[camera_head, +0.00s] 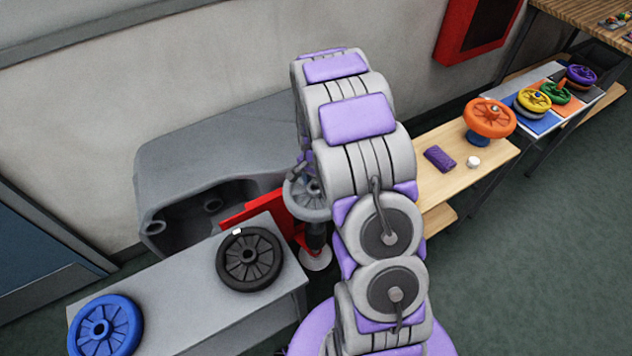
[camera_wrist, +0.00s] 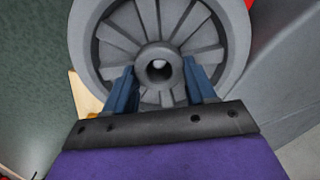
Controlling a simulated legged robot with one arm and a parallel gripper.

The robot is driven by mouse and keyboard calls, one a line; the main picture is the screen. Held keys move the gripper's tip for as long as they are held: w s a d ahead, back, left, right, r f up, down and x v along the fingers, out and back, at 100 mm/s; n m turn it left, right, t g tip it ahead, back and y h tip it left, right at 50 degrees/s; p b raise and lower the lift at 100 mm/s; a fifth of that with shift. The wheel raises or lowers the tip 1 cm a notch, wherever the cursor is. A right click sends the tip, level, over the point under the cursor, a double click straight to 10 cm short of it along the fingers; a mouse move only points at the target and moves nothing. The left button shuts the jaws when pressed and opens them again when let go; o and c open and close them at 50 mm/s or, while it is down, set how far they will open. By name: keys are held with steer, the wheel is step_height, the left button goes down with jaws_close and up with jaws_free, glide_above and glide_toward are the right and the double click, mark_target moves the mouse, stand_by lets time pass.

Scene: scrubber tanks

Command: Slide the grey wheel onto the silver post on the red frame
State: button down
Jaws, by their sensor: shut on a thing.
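The grey wheel (camera_wrist: 160,25) fills the top of the wrist view, its spoked face toward the camera. My gripper (camera_wrist: 160,82) has its two blue fingers on either side of the wheel's hub, shut on it. In the head view the wheel (camera_head: 305,203) shows partly behind my arm, above and beside the red frame (camera_head: 252,206). The silver post is not clearly visible. A pale spot shows inside the hub hole in the wrist view, but I cannot tell whether it is the post's tip.
A grey bench (camera_head: 190,290) holds a black wheel (camera_head: 250,259) and a blue wheel (camera_head: 105,325). A large grey housing (camera_head: 215,150) stands against the wall behind the red frame. At right, a wooden table (camera_head: 425,182) holds an orange wheel (camera_head: 489,118) and a purple block (camera_head: 440,158).

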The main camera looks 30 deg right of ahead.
mark_target(316, 189)
steer(key=shift+f, duration=1.15)
stand_by(0.9)
steer(key=shift+f+p, duration=1.2)
steer(key=shift+p, duration=0.05)
stand_by(4.7)
